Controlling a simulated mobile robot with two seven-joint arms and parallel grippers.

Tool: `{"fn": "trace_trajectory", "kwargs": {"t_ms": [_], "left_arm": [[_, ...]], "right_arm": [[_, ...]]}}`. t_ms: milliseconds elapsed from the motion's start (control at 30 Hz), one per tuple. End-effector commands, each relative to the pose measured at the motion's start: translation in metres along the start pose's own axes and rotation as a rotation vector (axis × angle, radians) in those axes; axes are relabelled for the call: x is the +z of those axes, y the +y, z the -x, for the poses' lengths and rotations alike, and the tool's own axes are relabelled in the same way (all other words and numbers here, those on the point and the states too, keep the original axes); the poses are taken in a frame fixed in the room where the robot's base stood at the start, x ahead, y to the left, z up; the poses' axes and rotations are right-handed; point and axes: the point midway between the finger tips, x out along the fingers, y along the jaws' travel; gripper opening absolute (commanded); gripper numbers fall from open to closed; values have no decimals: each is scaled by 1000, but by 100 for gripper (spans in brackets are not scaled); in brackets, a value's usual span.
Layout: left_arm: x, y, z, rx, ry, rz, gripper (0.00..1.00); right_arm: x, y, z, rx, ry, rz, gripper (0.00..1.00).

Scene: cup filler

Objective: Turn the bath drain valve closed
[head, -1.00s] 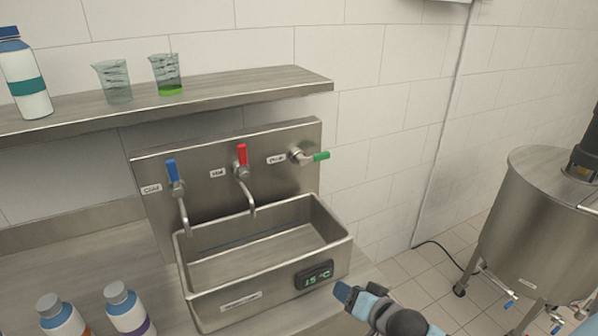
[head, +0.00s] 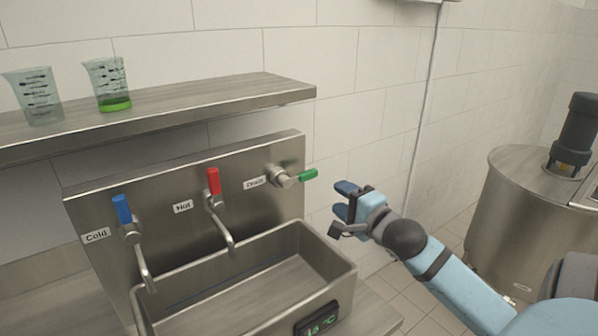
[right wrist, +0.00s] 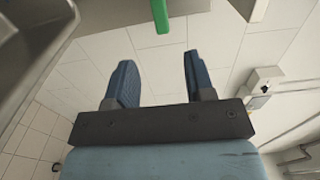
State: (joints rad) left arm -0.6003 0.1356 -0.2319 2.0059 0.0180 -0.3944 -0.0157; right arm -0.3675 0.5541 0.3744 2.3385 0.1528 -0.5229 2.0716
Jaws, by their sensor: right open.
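The drain valve (head: 285,177) sits at the right end of the steel back panel, beside a label reading Drain. Its green handle (head: 309,174) points right, roughly horizontal. The handle also shows at the top edge of the right wrist view (right wrist: 160,14), ahead of the fingers. My right gripper (head: 340,200) is open and empty, a short way right of the green handle and a little lower, not touching it. Both blue fingers show apart in the right wrist view (right wrist: 158,80). My left gripper is not in view.
The steel bath (head: 300,232) with a temperature display (head: 316,319) lies below the panel. The blue cold lever (head: 122,209) and red hot lever (head: 214,181) are left of the drain valve. A shelf (head: 220,103) holds two beakers. A steel tank (head: 520,225) stands at right.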

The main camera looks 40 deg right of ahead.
Motion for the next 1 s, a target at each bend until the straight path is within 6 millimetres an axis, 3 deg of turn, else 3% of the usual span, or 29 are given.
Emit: {"fn": "trace_trajectory", "kwargs": {"t_ms": [200, 600, 800, 1000], "left_arm": [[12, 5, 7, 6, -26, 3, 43], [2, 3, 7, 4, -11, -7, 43], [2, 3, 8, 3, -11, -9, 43], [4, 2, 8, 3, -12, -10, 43]], "right_arm": [[0, -2, -36, -1, -1, 4, 49], [0, -1, -114, 0, 0, 4, 49], [0, 0, -130, 1, 1, 3, 49], [0, 1, -133, 2, 1, 3, 49]]}}
